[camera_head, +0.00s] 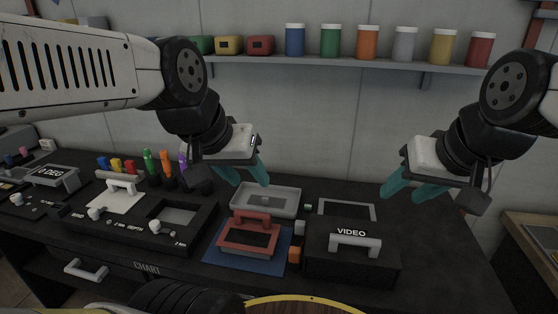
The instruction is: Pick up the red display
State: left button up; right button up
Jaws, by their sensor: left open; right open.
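The red display (233,247) is a red frame with a dark screen and a red handle on its far side. It lies on a blue mat (214,255) near the middle of the bench. My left gripper (246,176) has teal fingers. It is open and empty, above and behind the red display, over the grey tray. My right gripper (408,191) is open and empty, over the right part of the bench, well to the right of the red display.
A black VIDEO box (376,262) with a grey handle stands right of the mat. A grey tray (286,196) lies behind the display. A black panel with a recess (137,241) is at left. Colored markers (165,164) stand behind it. A shelf (345,65) holds several jars.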

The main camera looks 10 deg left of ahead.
aim_at(239, 236)
jog(key=u, duration=1.6)
jog(key=k+l+z, duration=0.25)
jog(key=l+z, duration=0.2)
jog(key=l, duration=0.1)
